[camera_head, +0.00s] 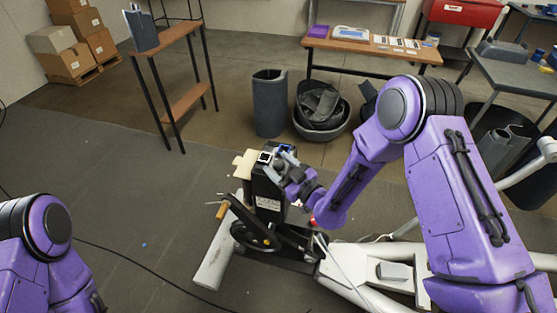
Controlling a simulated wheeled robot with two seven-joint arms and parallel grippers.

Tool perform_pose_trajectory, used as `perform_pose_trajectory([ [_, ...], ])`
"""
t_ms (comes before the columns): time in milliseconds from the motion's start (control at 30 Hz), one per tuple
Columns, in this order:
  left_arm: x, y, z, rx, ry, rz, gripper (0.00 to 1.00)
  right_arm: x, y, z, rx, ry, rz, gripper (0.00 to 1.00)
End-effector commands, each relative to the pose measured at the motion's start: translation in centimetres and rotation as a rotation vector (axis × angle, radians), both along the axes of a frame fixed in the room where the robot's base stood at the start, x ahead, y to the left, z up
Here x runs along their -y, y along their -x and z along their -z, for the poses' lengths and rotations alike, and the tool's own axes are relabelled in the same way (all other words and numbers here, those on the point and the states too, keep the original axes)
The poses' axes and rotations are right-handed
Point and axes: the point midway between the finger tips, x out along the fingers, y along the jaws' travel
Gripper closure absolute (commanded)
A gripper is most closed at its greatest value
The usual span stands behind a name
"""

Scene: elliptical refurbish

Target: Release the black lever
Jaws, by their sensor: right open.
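The elliptical's black upright housing (267,189) with a white label stands near the middle of the picture. Below it is a round black wheel (252,236), with a black bar (250,218) sloping across it. I cannot tell whether this bar is the black lever, as the parts are small and crowded. My right gripper (279,166) is open at the top right of the housing, with its arm reaching in from the right. Its wrist hides part of the housing, and I cannot tell whether a finger touches it. My left gripper is out of view; only my left arm shows at the lower left.
The elliptical's pale frame (345,267) runs to the lower right, under my right arm. A dark bin (270,103) and a round tub (321,112) of dark parts stand behind. A narrow wooden-topped stand (165,39) is at the left. A black cable crosses the open floor.

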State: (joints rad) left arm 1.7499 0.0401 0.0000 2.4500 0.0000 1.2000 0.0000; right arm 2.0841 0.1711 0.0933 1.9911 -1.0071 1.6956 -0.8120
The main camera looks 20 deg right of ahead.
Motion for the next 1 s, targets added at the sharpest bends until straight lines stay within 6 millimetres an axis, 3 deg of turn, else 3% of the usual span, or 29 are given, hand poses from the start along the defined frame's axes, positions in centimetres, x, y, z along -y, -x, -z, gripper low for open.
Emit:
perform_pose_trajectory([
  [300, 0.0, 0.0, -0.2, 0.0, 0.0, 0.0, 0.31, -0.2, -0.5, 0.1, -0.001, 0.0, 0.001, 0.39],
  [500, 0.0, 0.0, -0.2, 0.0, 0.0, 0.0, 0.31, -0.2, -0.5, 0.1, -0.001, 0.0, 0.001, 1.0],
  [667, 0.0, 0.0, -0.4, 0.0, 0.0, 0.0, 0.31, -0.2, -0.5, -0.4, 0.0, 0.0, 0.001, 1.0],
  [833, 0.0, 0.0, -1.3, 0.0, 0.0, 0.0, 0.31, -0.2, -0.5, -2.7, 0.0, 0.0, 0.0, 1.0],
  [1000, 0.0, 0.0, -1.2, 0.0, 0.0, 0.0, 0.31, -0.2, -0.6, -2.9, 0.002, -0.002, 0.002, 1.0],
])
